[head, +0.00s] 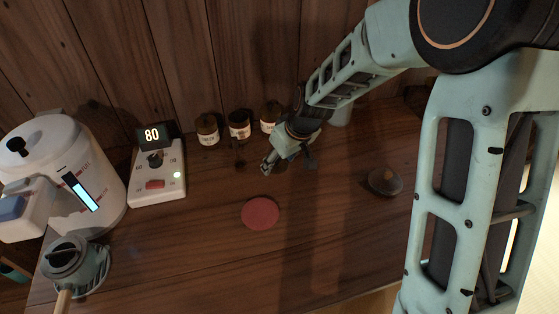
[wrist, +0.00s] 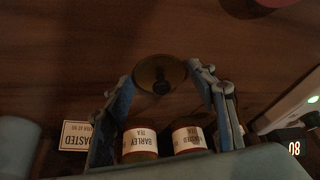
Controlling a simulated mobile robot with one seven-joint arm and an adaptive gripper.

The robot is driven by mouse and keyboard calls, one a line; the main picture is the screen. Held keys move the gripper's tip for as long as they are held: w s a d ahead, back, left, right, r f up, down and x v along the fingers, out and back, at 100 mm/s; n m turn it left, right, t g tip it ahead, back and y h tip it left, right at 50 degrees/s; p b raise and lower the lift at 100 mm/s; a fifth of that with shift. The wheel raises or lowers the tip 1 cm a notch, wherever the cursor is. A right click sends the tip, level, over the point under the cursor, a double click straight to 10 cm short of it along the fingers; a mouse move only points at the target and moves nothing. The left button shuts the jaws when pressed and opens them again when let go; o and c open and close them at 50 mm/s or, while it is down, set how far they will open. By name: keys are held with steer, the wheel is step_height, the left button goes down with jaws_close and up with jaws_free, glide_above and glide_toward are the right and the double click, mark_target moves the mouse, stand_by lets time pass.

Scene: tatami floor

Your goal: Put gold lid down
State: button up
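The gold lid (wrist: 150,71) is a dark, brownish-gold disc with a small dark knob. In the wrist view it sits between the two fingertips of my gripper (wrist: 160,78), which close in on its edges from both sides. In the head view my gripper (head: 285,163) hangs over the table in front of the right-hand jar, its fingers pointing down. I cannot make out the lid clearly there.
Several things stand on the wooden table (head: 330,235): three small labelled jars (head: 239,131) along the wall, a control box (head: 158,185) showing 80, a white kettle (head: 95,165), a teal pot (head: 70,260). A red mat (head: 260,213) and a dark knobbed disc (head: 385,181) lie on clear wood.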

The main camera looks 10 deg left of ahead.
steer(key=shift+o, duration=0.7)
steer(key=shift+d+r, duration=0.1)
steer(key=shift+r, duration=0.5)
steer(key=p+v, duration=0.1)
steer(key=v, duration=1)
steer(key=shift+s, duration=0.1)
